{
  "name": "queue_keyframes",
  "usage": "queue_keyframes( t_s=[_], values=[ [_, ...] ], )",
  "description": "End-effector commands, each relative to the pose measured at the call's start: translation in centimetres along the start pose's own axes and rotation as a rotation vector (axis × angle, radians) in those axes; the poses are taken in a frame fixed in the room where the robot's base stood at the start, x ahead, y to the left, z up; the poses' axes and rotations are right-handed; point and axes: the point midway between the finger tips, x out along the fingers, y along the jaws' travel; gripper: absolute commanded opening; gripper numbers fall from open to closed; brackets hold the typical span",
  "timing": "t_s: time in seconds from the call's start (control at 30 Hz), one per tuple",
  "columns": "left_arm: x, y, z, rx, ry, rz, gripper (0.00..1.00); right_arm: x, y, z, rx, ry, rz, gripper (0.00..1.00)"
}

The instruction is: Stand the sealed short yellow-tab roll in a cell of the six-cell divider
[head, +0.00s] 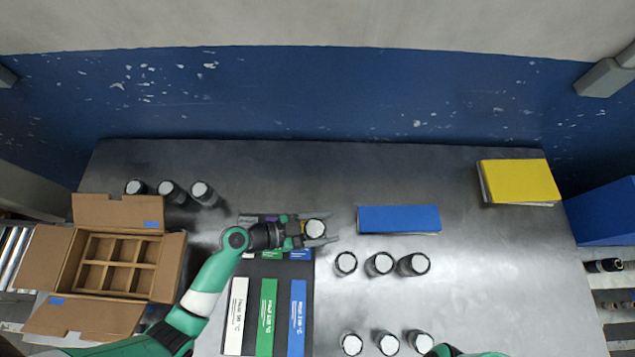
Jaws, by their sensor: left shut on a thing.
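My left gripper (315,230) is shut on a dark roll with a pale round top (315,227), which is upright between its fingers. It is over the far end of a dark panel with coloured strips. No yellow tab can be made out on this roll, and its lower side is hidden. The six-cell divider (117,264) sits inside an open cardboard box at the left, and its visible cells look empty. My left arm passes just right of the box. Of my right arm only a green part shows at the bottom edge; its gripper is out of view.
Three rolls (170,190) stand behind the box. Three more (379,263) stand right of the panel (267,262), and three (387,342) near the front. A blue block (399,219) and a yellow block (520,182) lie toward the back. The table's right side is clear.

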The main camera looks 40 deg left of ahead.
Motion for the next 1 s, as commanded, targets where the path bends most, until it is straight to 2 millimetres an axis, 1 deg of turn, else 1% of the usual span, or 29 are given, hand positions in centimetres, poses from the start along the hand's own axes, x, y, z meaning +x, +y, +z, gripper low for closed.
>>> queue_keyframes(
  t_s=[0.07,0.27,0.33,0.4,0.5,0.6,0.8,0.87,0.93,1.0],
  values=[
    [0.9,-1.3,0.3,-0.001,0.002,-0.003,0.03,-0.3,0.0,0.3,0.000,0.000,0.000,0.00],
    [4.4,-6.2,1.9,0.001,0.003,-0.003,0.03,-1.9,0.0,1.8,0.000,0.000,0.000,0.00],
    [5.7,-8.0,2.5,0.002,0.002,-0.003,0.03,-2.8,0.0,2.6,0.000,-0.001,0.000,0.00],
    [7.2,-9.0,4.6,0.000,0.002,-0.002,0.03,-4.7,0.0,4.3,0.000,0.000,0.000,0.00],
    [8.4,-10.3,5.7,0.001,0.002,-0.001,0.03,-6.0,0.0,5.6,0.000,-0.001,0.000,0.00],
    [9.0,-11.0,6.0,0.000,0.001,-0.001,0.03,-6.5,0.0,6.0,0.000,-0.001,0.000,0.00],
    [9.1,-11.3,6.0,0.001,0.001,-0.001,0.03,-6.6,0.0,6.1,0.000,0.000,0.000,0.00],
    [9.5,-11.6,6.6,0.000,0.001,-0.001,0.03,-7.2,0.0,6.6,0.000,0.000,0.000,0.00],
    [10.2,-12.0,7.6,0.000,0.001,-0.001,0.03,-8.2,0.0,7.5,0.000,0.000,0.000,0.00],
    [10.7,-11.9,8.9,0.000,0.001,0.000,0.03,-9.2,0.0,8.4,0.000,0.000,0.000,0.00]
  ],
)
